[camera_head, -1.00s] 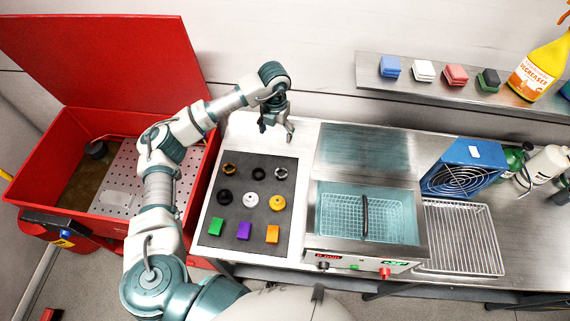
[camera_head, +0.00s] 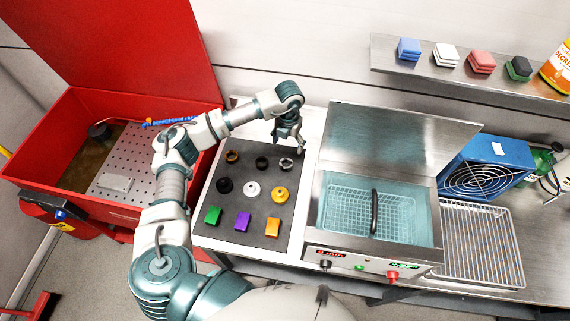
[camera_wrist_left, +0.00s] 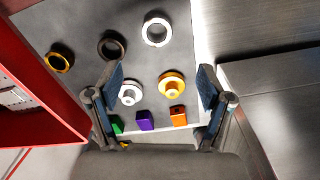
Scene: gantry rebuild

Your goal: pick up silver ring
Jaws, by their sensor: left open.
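The silver ring (camera_head: 286,164) lies flat at the back right of a dark grey mat (camera_head: 219,242). It also shows in the left wrist view (camera_wrist_left: 145,32), at the top centre. My left gripper (camera_head: 289,142) is open and empty, above the mat's back right edge near the silver ring. In the left wrist view, its two fingers (camera_wrist_left: 160,80) are spread apart and the ring appears beyond the gap between them. A black ring (camera_head: 262,163) and a bronze ring (camera_head: 232,157) lie in the same row. My right gripper is in neither view.
The mat also bears a black part (camera_head: 223,185), a white part (camera_head: 251,189), a yellow part (camera_head: 280,194) and green (camera_head: 213,215), purple (camera_head: 242,221) and orange (camera_head: 272,228) blocks. A wire-basket bath (camera_head: 340,210) stands right; a red washer (camera_head: 75,105) stands left.

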